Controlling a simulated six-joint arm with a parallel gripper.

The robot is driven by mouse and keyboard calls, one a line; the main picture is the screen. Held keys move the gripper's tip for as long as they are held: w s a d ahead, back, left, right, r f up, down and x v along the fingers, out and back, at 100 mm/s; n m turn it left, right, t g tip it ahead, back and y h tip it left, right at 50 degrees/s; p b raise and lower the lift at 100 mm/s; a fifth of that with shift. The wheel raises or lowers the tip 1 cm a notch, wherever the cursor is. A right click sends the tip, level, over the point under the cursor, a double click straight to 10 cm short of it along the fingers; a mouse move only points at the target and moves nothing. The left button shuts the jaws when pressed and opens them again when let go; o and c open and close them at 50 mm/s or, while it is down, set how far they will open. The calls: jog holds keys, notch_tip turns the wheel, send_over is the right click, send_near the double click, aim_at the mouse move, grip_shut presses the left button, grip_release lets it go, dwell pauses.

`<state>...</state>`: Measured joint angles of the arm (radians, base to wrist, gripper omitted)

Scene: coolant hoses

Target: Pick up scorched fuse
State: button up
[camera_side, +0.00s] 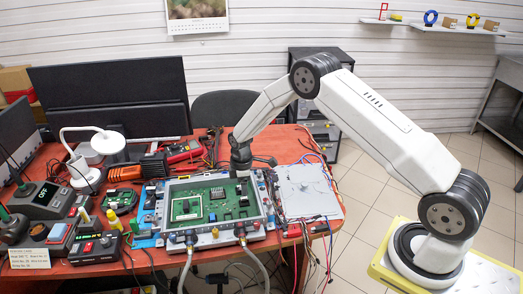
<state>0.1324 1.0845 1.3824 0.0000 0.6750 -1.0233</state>
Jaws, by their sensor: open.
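A green circuit board (230,212) lies in a grey frame on the red table. It carries dark chips and a pale square outline. My gripper (241,174) points down over the back right part of the board and is open. I see nothing held in it. I cannot pick out the scorched fuse at this size; small parts near the fingertips are too small to tell apart. I cannot tell whether the fingers touch the board.
Two hoses with connectors (190,240) join the frame's front edge. A grey panel (305,192) with loose wires lies to the right. Instruments (95,247), a lamp (85,172) and tools (183,152) crowd the left and back. Dark monitors (112,97) stand behind.

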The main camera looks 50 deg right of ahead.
aim_at(244, 199)
jog(key=shift+s+f, duration=0.1)
jog(key=shift+f, duration=2.75)
grip_shut()
